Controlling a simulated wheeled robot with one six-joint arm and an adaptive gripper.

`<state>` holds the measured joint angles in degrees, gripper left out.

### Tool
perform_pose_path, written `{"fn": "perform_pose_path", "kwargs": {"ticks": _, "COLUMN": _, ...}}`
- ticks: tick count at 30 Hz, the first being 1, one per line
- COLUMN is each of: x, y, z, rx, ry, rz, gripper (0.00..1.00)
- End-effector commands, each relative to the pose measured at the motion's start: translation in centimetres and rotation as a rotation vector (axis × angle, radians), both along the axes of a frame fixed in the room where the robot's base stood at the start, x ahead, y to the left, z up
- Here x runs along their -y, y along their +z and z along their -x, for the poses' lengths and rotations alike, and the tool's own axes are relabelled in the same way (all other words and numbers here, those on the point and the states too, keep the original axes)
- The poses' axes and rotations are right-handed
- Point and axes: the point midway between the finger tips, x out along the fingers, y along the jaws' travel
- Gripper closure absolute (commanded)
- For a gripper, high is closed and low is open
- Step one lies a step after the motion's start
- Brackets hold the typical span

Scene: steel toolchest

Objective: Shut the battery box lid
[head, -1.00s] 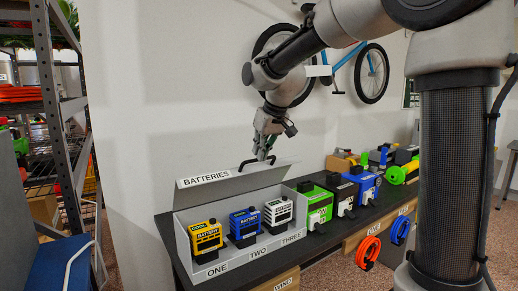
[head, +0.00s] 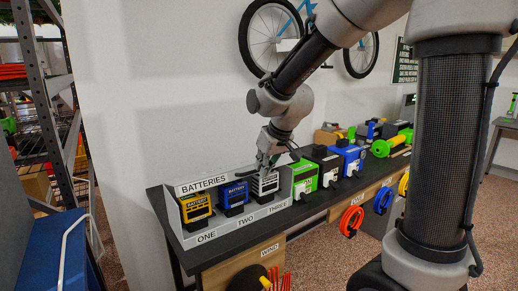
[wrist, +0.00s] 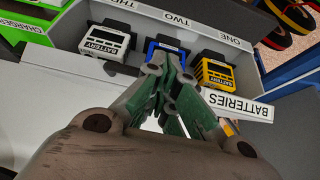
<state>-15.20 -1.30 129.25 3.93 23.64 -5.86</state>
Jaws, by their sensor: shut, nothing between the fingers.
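The grey battery box (head: 222,229) stands at the left end of the bench in the head view. It holds a yellow battery (head: 195,208), a blue battery (head: 234,194) and a white battery (head: 265,184), all upright. The lid (head: 203,184), lettered BATTERIES, is partly open, its lip low above and behind the batteries. A black handle (head: 246,172) is on the lid. My gripper (head: 263,168) is shut and empty at the lid's right part; contact is unclear. In the wrist view, my gripper (wrist: 168,62) points over the lid's edge (wrist: 236,105) towards the batteries.
Chargers, the nearest green (head: 304,178), stand right of the box along the dark bench. A metal shelf rack (head: 45,95) and a blue cabinet (head: 50,250) are at left. A bicycle hangs on the wall.

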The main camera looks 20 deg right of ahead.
Motion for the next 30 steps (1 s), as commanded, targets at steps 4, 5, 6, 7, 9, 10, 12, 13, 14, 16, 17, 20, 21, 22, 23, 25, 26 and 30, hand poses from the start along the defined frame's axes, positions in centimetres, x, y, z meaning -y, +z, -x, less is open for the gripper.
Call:
{"fn": "perform_pose_path", "kwargs": {"ticks": 4, "x": 0.2, "y": -2.6, "z": 0.6, "rx": -0.003, "ry": -0.002, "rz": 0.000, "gripper": 1.00}}
{"fn": "perform_pose_path", "kwargs": {"ticks": 5, "x": 0.2, "y": -3.1, "z": 0.6, "rx": -0.003, "ry": -0.002, "rz": 0.000, "gripper": 1.00}}
{"fn": "perform_pose_path", "kwargs": {"ticks": 6, "x": 0.2, "y": -3.6, "z": 0.7, "rx": -0.003, "ry": -0.001, "rz": 0.000, "gripper": 1.00}}
{"fn": "perform_pose_path", "kwargs": {"ticks": 7, "x": 0.2, "y": -4.0, "z": 0.7, "rx": -0.003, "ry": 0.000, "rz": 0.001, "gripper": 1.00}}
{"fn": "perform_pose_path", "kwargs": {"ticks": 9, "x": 0.2, "y": -4.8, "z": 0.6, "rx": -0.002, "ry": -0.001, "rz": 0.000, "gripper": 1.00}}
{"fn": "perform_pose_path", "kwargs": {"ticks": 10, "x": 0.2, "y": -5.1, "z": 0.6, "rx": -0.002, "ry": -0.002, "rz": 0.000, "gripper": 1.00}}
{"fn": "perform_pose_path", "kwargs": {"ticks": 12, "x": 0.2, "y": -5.7, "z": 0.6, "rx": -0.002, "ry": -0.002, "rz": 0.000, "gripper": 1.00}}
{"fn": "perform_pose_path", "kwargs": {"ticks": 13, "x": 0.2, "y": -5.9, "z": 0.6, "rx": -0.002, "ry": -0.001, "rz": 0.000, "gripper": 1.00}}
{"fn": "perform_pose_path", "kwargs": {"ticks": 14, "x": 0.2, "y": -6.1, "z": 0.6, "rx": -0.002, "ry": -0.001, "rz": 0.000, "gripper": 1.00}}
{"fn": "perform_pose_path", "kwargs": {"ticks": 16, "x": 0.2, "y": -6.4, "z": 0.6, "rx": -0.001, "ry": 0.000, "rz": 0.000, "gripper": 1.00}}
{"fn": "perform_pose_path", "kwargs": {"ticks": 17, "x": 0.2, "y": -6.5, "z": 0.6, "rx": -0.001, "ry": 0.000, "rz": 0.000, "gripper": 1.00}}
{"fn": "perform_pose_path", "kwargs": {"ticks": 20, "x": 0.2, "y": -6.8, "z": 0.5, "rx": 0.000, "ry": -0.001, "rz": 0.000, "gripper": 1.00}}
{"fn": "perform_pose_path", "kwargs": {"ticks": 21, "x": 0.2, "y": -6.8, "z": 0.5, "rx": 0.000, "ry": -0.001, "rz": 0.000, "gripper": 1.00}}
{"fn": "perform_pose_path", "kwargs": {"ticks": 22, "x": 0.2, "y": -6.9, "z": 0.5, "rx": 0.000, "ry": -0.001, "rz": 0.000, "gripper": 1.00}}
{"fn": "perform_pose_path", "kwargs": {"ticks": 23, "x": 0.2, "y": -6.9, "z": 0.5, "rx": 0.000, "ry": -0.001, "rz": 0.000, "gripper": 1.00}}
{"fn": "perform_pose_path", "kwargs": {"ticks": 25, "x": 0.2, "y": -6.9, "z": 0.5, "rx": 0.000, "ry": -0.001, "rz": 0.000, "gripper": 1.00}}
{"fn": "perform_pose_path", "kwargs": {"ticks": 26, "x": 0.2, "y": -6.9, "z": 0.5, "rx": 0.000, "ry": -0.001, "rz": 0.000, "gripper": 1.00}}
{"fn": "perform_pose_path", "kwargs": {"ticks": 30, "x": 0.2, "y": -6.9, "z": 0.5, "rx": 0.000, "ry": -0.001, "rz": 0.000, "gripper": 1.00}}
